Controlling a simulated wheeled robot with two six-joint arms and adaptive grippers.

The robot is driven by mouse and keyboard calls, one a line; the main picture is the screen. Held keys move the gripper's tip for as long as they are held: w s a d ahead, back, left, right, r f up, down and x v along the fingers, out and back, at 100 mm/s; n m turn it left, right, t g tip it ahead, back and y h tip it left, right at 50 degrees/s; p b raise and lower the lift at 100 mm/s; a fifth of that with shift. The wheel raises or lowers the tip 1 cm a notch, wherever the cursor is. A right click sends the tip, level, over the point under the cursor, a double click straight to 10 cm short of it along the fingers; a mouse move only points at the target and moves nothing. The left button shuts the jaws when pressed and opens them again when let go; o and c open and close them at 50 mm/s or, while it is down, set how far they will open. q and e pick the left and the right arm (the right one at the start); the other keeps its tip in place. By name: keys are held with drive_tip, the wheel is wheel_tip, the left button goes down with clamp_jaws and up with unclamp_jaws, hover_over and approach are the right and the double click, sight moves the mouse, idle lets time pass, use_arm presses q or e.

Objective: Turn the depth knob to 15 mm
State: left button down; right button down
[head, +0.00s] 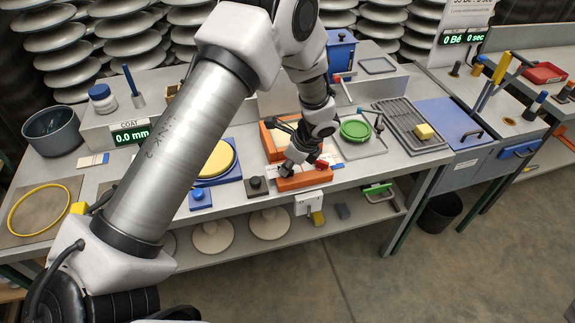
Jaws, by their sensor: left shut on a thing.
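My left gripper (288,165) reaches down to the top of a low orange block (303,180) at the table's front edge. Its fingers are shut on a small dark part at the block's left end, which I take for the depth knob; the fingers hide most of it, and I cannot read a scale or pointer. A small red part (321,163) sits at the block's right, beside the fingers. My right gripper is out of view.
A COAT display (130,136) reads 0.0 mm. Nearby stand a black knob on a dark base (257,186), a blue base with a knob (200,199), a green dish (355,130) and a rack (408,123). My left arm hides the table's left middle.

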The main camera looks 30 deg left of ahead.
use_arm(q)
drive_tip(key=c, duration=1.2)
unclamp_jaws()
drive_tip(key=v, duration=1.2)
drive_tip(key=shift+a, duration=0.1)
